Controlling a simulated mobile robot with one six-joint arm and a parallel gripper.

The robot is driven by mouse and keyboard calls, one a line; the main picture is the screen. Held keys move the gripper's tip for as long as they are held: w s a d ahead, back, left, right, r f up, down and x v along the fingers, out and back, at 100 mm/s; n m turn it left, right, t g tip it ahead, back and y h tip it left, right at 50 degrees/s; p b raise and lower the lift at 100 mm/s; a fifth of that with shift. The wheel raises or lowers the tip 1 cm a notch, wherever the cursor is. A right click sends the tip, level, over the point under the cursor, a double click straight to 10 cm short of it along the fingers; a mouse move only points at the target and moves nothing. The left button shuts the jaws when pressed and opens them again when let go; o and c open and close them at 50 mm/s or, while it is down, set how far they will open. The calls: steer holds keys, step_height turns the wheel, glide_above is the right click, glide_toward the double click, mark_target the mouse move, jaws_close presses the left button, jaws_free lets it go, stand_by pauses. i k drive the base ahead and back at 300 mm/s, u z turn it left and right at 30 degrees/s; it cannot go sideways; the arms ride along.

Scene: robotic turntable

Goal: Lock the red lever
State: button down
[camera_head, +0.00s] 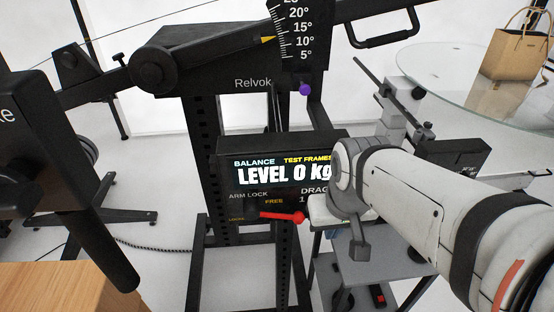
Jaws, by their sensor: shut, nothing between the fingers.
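The red lever (281,216) is on the front of a black panel (228,174). It lies almost level, with its round knob at the right end. The panel reads "ARM LOCK", with "FREE" in yellow just above the lever and a dim yellow label to its left, too small to read surely. My arm reaches in from the right and covers the panel's right end. My gripper (361,243) appears as a small dark grey end pointing down, right of the lever and apart from it. It looks shut and empty; its fingertips are hard to make out.
The black Relvok frame (200,165) with a tilting beam and angle scale (305,40) stands behind the panel. A purple knob (305,89) is above it. A wooden surface (65,290) is at lower left. A glass table (450,75) with a bag (515,45) is at upper right.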

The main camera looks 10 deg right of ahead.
mark_target(252, 211)
steer(key=z, duration=0.1)
steer(key=k, duration=0.4)
steer(key=u, duration=1.15)
steer(key=k, duration=1.75)
steer(key=z, duration=0.45)
steer(key=i, duration=1.7)
steer(key=z, duration=0.05)
